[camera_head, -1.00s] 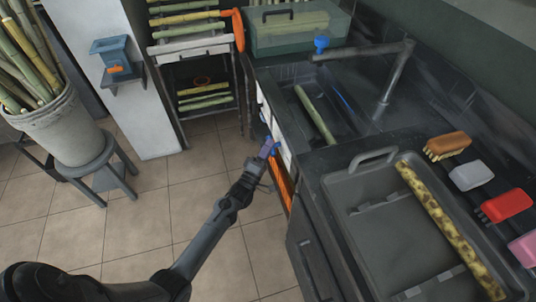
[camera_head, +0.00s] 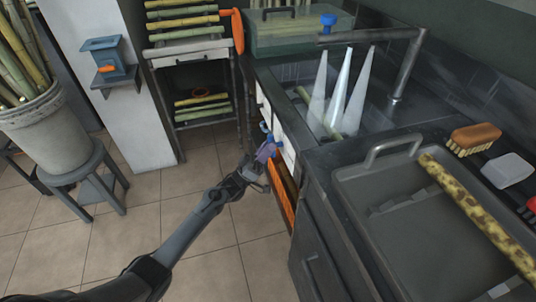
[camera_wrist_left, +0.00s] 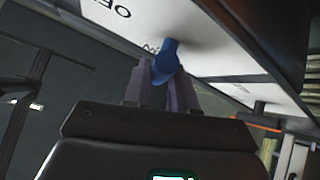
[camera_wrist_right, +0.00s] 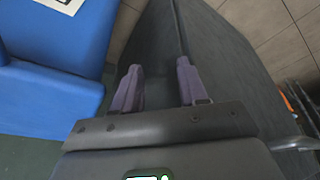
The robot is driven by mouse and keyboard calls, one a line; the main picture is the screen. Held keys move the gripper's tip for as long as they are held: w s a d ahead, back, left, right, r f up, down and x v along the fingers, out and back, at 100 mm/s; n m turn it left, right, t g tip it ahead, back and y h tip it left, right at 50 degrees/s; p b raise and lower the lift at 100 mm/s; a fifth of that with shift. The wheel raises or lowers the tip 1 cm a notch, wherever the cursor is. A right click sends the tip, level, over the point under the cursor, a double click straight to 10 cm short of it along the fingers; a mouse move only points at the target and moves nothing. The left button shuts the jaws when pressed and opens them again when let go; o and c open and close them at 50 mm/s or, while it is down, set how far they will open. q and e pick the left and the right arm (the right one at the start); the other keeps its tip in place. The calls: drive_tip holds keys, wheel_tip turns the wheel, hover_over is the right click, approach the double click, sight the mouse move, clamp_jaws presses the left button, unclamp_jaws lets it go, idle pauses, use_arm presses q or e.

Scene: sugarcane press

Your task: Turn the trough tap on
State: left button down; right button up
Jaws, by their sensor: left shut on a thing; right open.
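The trough (camera_head: 290,72) is a dark sink beside the counter, with a grey pipe (camera_head: 375,35) over it. White streams of water (camera_head: 343,95) run down into it. The tap handle is blue and sits on a white front panel (camera_head: 288,150). My left gripper (camera_head: 267,149) is at this panel. In the left wrist view its fingers (camera_wrist_left: 160,82) are shut on the blue tap handle (camera_wrist_left: 168,55), next to lettering that seems to read "ON"; part of "OFF" shows further left. My right gripper (camera_wrist_right: 158,72) is open and empty, seen only in its wrist view.
A dark tray (camera_head: 350,205) with a spotted cane (camera_head: 480,215) lies on the counter at right, near a brush (camera_head: 474,138). A cane stalk lies in the trough. A bucket of canes (camera_head: 50,135) stands on a stool at left. The tiled floor between is clear.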

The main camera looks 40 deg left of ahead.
use_arm(q)
drive_tip(key=shift+f+m+g+h, duration=0.15)
drive_tip(key=shift+m+g+h, duration=0.15)
drive_tip(key=shift+m+h, duration=0.35)
drive_tip(key=c, duration=1)
unclamp_jaws()
drive_tip(key=shift+h, duration=0.25)
drive_tip(key=p+v, duration=0.1)
drive_tip(key=v, duration=0.9)
drive_tip(key=shift+s+a+f+p, duration=0.1)
drive_tip(key=shift+s+f+p, duration=0.1)
drive_tip(key=shift+s+p, duration=0.15)
